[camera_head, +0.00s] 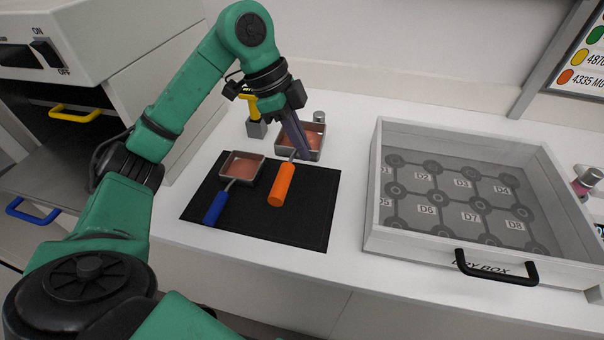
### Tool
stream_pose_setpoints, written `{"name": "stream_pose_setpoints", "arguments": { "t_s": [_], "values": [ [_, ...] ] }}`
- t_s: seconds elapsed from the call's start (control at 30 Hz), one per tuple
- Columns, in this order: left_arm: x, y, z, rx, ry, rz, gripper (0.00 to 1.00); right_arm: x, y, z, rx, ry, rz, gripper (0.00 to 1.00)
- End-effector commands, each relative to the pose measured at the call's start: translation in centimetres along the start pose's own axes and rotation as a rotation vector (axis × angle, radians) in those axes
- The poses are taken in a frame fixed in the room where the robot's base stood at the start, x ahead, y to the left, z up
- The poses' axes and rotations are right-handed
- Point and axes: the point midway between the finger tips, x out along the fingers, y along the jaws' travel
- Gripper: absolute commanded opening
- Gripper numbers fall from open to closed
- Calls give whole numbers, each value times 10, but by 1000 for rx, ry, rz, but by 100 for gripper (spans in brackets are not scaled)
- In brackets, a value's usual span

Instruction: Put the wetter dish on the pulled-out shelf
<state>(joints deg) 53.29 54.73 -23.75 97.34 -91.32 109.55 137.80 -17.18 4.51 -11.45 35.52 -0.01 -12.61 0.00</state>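A square metal dish with reddish-brown filling and a blue handle (215,208) lies on the black mat (310,228). A second such dish (316,132), with an orange handle (282,185), is at the mat's back edge. Which filling is wetter I cannot tell. My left gripper (299,152) points down at the second dish, by its near side where the handle rod starts. It hides part of that dish. Its fingers overlap, so neither their gap nor any grip shows. A grey shelf (50,172) with a blue pull handle (32,212) sticks out at the left. My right gripper is out of view.
Above the shelf is a yellow pull handle (75,113) under a unit with an ON/OFF knob (46,53). A yellow-topped grey item (256,128) and a small silver cylinder (319,117) stand behind the mat.

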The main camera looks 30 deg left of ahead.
Motion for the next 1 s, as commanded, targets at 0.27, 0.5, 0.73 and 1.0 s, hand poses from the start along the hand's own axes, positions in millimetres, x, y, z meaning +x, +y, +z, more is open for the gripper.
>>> {"name": "stream_pose_setpoints", "arguments": {
  "t_s": [0.27, 0.5, 0.73, 1.0],
  "values": [
    [-69, 0, -28, 0, 0, -2, 0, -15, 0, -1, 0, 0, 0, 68],
    [-73, 0, -30, -1, 1, 1, 0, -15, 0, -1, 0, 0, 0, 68],
    [-66, 0, -29, -18, -2, -2, 0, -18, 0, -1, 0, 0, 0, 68],
    [-20, 7, -22, -171, -13, -55, 0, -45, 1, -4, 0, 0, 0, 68]
  ]
}}
